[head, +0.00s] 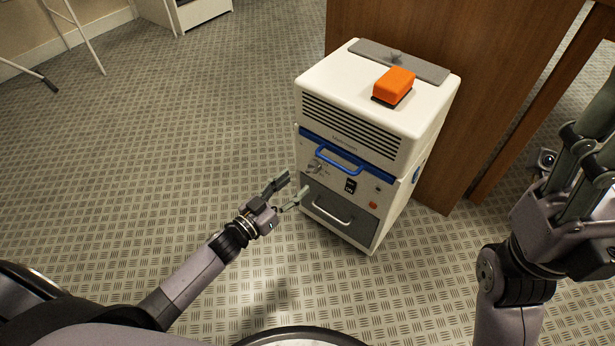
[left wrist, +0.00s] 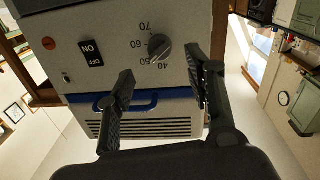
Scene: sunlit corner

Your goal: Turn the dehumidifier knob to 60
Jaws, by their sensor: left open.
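The white dehumidifier (head: 385,95) stands upright on the floor. Its dark round knob (left wrist: 159,46) shows upside down in the left wrist view, beside a scale with 40, 50, 60 and 70; I cannot tell which mark it points to. In the head view the knob (head: 314,165) is small, at the left of the front panel. My left gripper (head: 293,186) is open and empty, just in front of the panel. In the left wrist view its fingers (left wrist: 165,68) are spread, with the knob beyond the gap. My right gripper (head: 590,150) is at the right edge, away from the dehumidifier, its fingertips partly cut off.
An ON/OFF switch (left wrist: 91,53) and an orange-red button (left wrist: 49,43) share the panel. A blue handle (head: 340,160) juts out above the knob. An orange block (head: 396,80) lies on top.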

